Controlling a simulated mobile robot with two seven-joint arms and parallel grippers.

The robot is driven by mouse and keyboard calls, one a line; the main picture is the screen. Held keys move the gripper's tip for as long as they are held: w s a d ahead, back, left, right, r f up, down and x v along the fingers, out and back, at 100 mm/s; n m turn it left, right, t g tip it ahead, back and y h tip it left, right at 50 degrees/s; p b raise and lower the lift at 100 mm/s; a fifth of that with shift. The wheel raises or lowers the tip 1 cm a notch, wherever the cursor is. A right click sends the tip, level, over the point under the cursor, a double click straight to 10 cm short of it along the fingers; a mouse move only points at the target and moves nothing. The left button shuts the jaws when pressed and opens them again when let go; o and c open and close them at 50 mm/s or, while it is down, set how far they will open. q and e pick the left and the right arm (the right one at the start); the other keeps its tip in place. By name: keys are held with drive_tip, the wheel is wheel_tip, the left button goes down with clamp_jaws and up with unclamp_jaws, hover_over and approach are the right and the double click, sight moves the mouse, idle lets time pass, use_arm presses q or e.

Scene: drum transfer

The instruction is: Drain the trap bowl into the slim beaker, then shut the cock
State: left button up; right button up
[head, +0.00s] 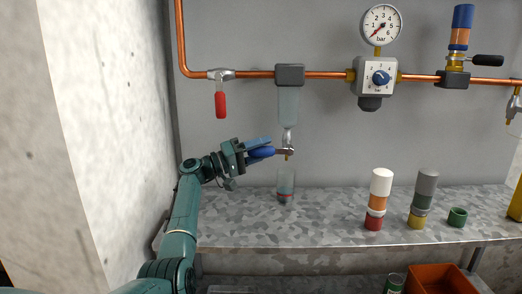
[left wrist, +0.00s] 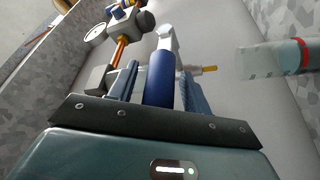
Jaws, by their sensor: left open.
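The clear trap bowl (head: 289,106) hangs below a dark head on the copper pipe. Under it is the cock (head: 289,137), with a brass outlet that also shows in the left wrist view (left wrist: 208,69). Its blue handle (left wrist: 158,80) points left, roughly level. My left gripper (head: 258,147) is open, its fingers on either side of the handle; contact is unclear. The slim beaker (head: 286,183), clear with a red band, stands upright on the bench below the outlet. Its liquid level is too small to tell. My right gripper is not in view.
A red-handled valve (head: 221,103) hangs left on the pipe. A regulator (head: 376,77) with a gauge (head: 381,24) is at right. Two banded cylinders, one white-topped (head: 381,185) and one grey-topped (head: 426,185), and a green cup (head: 457,217) stand on the bench (head: 320,228).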

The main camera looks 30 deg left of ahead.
use_arm(q)
drive_tip(key=v, duration=0.7)
drive_tip(key=shift+s+a, duration=0.2)
drive_tip(key=shift+d+f, duration=0.1)
